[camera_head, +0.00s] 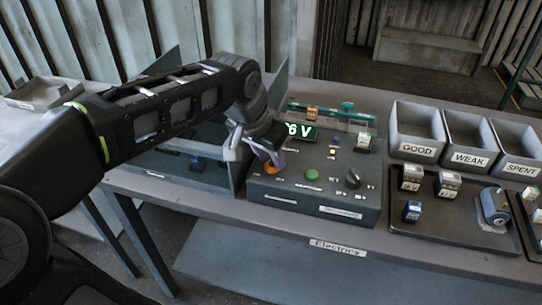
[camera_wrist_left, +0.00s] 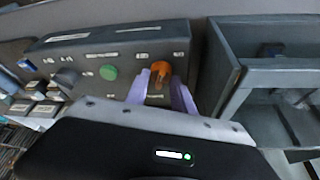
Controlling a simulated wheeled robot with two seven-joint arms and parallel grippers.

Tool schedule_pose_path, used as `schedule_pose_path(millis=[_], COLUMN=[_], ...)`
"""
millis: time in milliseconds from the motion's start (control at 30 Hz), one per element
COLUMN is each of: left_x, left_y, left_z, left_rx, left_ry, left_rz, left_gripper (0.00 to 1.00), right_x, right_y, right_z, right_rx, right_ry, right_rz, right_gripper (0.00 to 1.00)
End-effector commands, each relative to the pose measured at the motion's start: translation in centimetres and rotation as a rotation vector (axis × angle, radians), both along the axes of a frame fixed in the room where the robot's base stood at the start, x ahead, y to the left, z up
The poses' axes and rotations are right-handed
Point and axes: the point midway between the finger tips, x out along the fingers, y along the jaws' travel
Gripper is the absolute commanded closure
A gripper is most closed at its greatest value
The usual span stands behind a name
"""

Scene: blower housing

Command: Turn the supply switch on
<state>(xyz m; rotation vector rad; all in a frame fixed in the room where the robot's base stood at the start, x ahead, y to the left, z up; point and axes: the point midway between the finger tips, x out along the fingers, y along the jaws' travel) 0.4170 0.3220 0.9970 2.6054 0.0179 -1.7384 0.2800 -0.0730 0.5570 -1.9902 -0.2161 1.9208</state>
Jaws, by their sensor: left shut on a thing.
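The supply switch, an orange knob (camera_head: 272,167), is on the front left of the grey test box (camera_head: 330,205). It also shows in the left wrist view (camera_wrist_left: 158,72). My left gripper (camera_head: 266,157) reaches down to it. In the wrist view its two purple fingers (camera_wrist_left: 160,86) are on either side of the knob and shut on it. The fingers hide part of the knob, and its exact turn angle is hard to tell. A lit display (camera_head: 301,131) reads "6 V", with its left part hidden by the arm. My right gripper is not in view.
A green button (camera_head: 312,174) and a dark knob (camera_head: 352,178) sit right of the switch. Grey bins (camera_head: 416,150) marked GOOD, WEAK and SPENT stand at the right, behind a dark tray (camera_head: 440,238) with small blocks. An open-sided grey enclosure (camera_head: 185,172) adjoins the box on the left.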

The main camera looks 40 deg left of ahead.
Motion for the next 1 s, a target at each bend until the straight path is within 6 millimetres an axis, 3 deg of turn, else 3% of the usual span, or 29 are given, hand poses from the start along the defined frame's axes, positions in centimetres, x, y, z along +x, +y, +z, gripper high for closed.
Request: schedule_pose_path(millis=[500,1000], left_x=[0.09,0.05], left_y=[0.24,0.3], left_z=[-0.03,-0.04], left_rx=[0.001,0.002], left_ry=[0.0,0.001], left_rz=[-0.4,-0.481], left_gripper=[1.0,1.0], right_x=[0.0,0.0], right_y=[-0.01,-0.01], right_z=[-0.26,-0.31], right_rx=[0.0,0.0], right_ry=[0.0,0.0], right_rz=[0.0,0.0], right_gripper=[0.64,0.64])
